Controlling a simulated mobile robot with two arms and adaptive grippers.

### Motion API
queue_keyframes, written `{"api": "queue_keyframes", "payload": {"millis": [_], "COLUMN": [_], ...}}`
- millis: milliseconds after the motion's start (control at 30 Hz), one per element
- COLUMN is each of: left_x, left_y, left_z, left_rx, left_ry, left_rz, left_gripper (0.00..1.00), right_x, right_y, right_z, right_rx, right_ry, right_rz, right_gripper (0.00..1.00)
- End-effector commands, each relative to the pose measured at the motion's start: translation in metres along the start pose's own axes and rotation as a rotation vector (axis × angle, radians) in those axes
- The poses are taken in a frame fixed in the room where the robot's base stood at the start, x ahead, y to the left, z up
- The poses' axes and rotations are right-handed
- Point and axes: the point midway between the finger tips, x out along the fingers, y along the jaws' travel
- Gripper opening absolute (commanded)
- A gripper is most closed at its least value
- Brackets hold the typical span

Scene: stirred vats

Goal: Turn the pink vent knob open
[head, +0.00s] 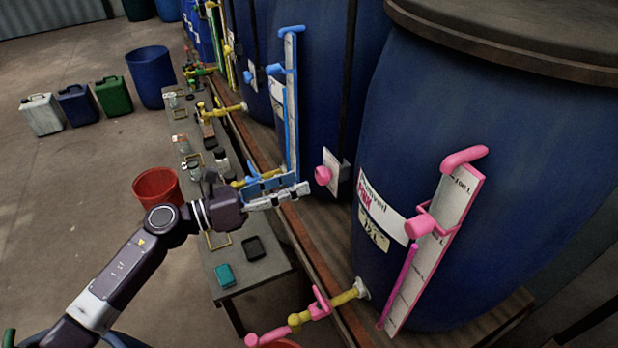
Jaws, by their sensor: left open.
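A round pink knob (322,175) stands out from a small white plate (333,160) near the big blue vat. Another pink knob (419,226) sits on the pink-trimmed sight gauge (435,250) on the vat's front. I cannot read which knob is marked as the vent. The vat (470,140) carries a white label with pink lettering. My left gripper (297,183) is open and empty, pointing right, with its tips just left of the knob by the plate. They look apart from it. My right gripper is not in view.
A pink tap with a yellow fitting (345,297) juts out low on the vat. A narrow bench (255,268) with small jars runs below my left arm. A blue gauge (291,110) rises behind the gripper. A red bucket (157,187) stands on the open floor at left.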

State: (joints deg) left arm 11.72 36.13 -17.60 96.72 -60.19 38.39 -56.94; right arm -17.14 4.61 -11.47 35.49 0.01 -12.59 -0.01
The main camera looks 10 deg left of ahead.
Motion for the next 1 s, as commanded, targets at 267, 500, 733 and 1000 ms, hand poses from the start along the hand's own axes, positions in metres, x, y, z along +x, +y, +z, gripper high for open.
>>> {"api": "queue_keyframes", "payload": {"millis": [267, 500, 733, 1000], "left_x": [-0.050, -0.061, -0.061, -0.031], "left_y": [0.000, 0.000, 0.000, -0.012], "left_z": [-0.001, 0.000, 0.000, 0.009], "left_rx": [-0.001, 0.000, 0.001, 0.134], "left_ry": [0.002, 0.000, 0.000, -0.022], "left_rz": [0.001, 0.000, -0.001, -0.073], "left_gripper": [0.47, 0.47, 0.47, 0.47], "right_x": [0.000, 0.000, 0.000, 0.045], "right_y": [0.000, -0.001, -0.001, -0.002], "right_z": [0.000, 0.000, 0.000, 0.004], "right_rx": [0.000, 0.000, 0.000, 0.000], "right_ry": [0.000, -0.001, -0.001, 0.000], "right_rz": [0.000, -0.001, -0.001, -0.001], "right_gripper": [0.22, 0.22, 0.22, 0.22]}}
